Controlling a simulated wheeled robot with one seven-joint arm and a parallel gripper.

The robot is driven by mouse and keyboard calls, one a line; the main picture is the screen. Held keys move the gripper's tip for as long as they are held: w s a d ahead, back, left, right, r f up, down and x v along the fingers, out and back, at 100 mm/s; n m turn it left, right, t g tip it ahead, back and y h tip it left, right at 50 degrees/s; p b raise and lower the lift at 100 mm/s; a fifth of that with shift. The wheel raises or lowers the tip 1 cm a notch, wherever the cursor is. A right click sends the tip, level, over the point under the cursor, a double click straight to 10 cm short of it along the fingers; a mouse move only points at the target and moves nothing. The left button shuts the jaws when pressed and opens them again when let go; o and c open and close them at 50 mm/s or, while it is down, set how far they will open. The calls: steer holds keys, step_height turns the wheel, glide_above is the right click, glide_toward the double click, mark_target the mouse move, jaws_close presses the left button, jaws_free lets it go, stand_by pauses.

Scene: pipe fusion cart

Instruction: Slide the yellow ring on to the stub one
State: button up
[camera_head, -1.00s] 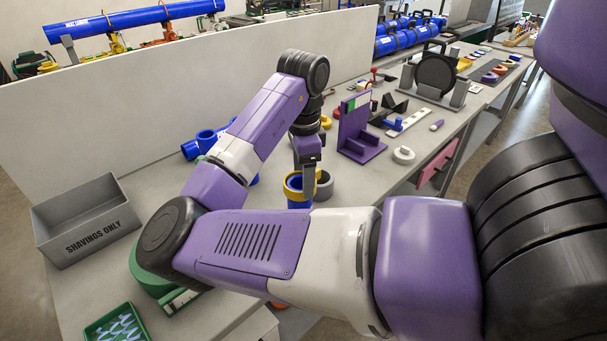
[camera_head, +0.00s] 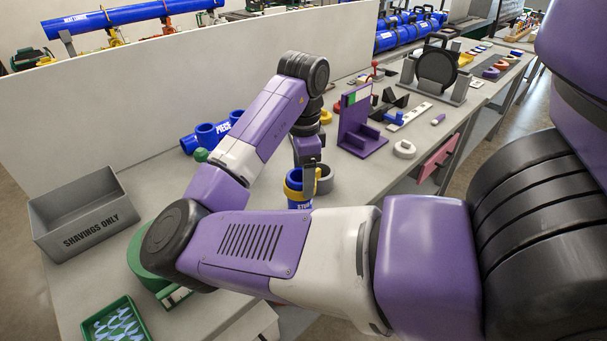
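The blue stub (camera_head: 299,204), with partly readable white lettering, stands upright on the bench near the middle. The yellow ring (camera_head: 291,190) is around its upper part, with blue showing above and below it. My gripper (camera_head: 309,186) points down at the ring's right side, its fingers at the ring's wall, and appears shut on it. The far finger and the ring's right side are largely hidden.
A grey ring-shaped part (camera_head: 324,180) stands close behind the stub. A purple stand (camera_head: 360,140) and a white ring (camera_head: 404,149) are to the right. A blue pipe piece (camera_head: 212,134) lies behind my arm. A grey shavings bin (camera_head: 85,215) is at left.

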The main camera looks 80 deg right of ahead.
steer(key=shift+f, duration=0.15)
steer(key=o, duration=1.4)
step_height(320, 180, up, 8)
steer(key=shift+f, duration=0.1)
steer(key=shift+d, duration=0.1)
